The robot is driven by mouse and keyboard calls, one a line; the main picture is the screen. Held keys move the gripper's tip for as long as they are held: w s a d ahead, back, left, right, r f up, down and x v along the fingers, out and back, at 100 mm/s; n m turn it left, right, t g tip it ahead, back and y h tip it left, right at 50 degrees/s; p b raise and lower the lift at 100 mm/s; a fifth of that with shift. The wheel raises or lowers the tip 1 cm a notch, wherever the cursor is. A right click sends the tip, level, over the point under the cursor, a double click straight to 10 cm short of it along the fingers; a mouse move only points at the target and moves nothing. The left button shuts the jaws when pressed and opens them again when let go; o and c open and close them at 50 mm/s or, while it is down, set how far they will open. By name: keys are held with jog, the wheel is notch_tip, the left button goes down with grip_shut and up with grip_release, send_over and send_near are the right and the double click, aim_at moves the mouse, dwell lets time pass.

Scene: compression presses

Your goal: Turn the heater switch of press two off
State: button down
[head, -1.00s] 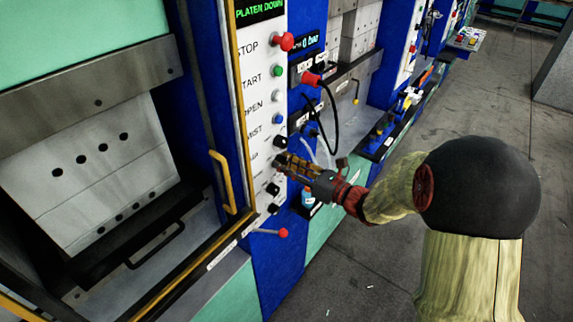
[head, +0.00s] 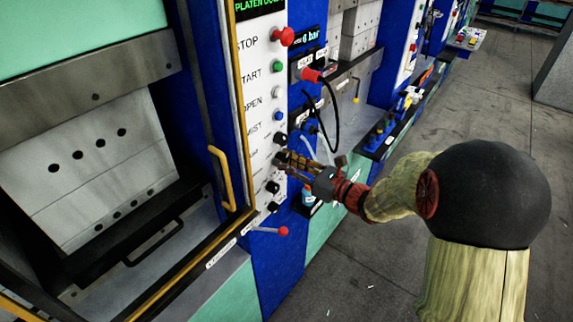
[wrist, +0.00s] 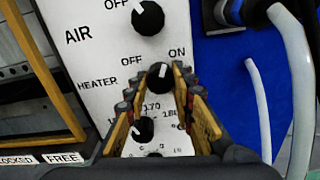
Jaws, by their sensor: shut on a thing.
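The heater switch (wrist: 160,76) is a black round knob with a white mark on the white control panel (wrist: 88,105). In the wrist view its mark points roughly upward, between the OFF label on its left and the ON label on its right. My gripper (wrist: 160,82) has its yellow fingers on both sides of this knob and is shut on it. In the head view my gripper (head: 284,159) reaches the lower part of the panel from the right. There its fingers hide the knob.
The black AIR knob (wrist: 148,18) sits just above, and a smaller temperature knob (wrist: 142,129) lies below, between my fingers. A yellow handle (head: 222,178) stands left of the panel. A red-tipped lever (head: 283,231) juts out below. Hoses (wrist: 292,85) hang to the right.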

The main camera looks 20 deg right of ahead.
jog(key=n+b, duration=1)
jog(key=b, duration=0.2)
jog(key=shift+f, duration=0.1)
jog(key=shift+n, duration=0.3)
jog(key=c, duration=1.5)
grip_release()
jog(key=shift+d, duration=0.1)
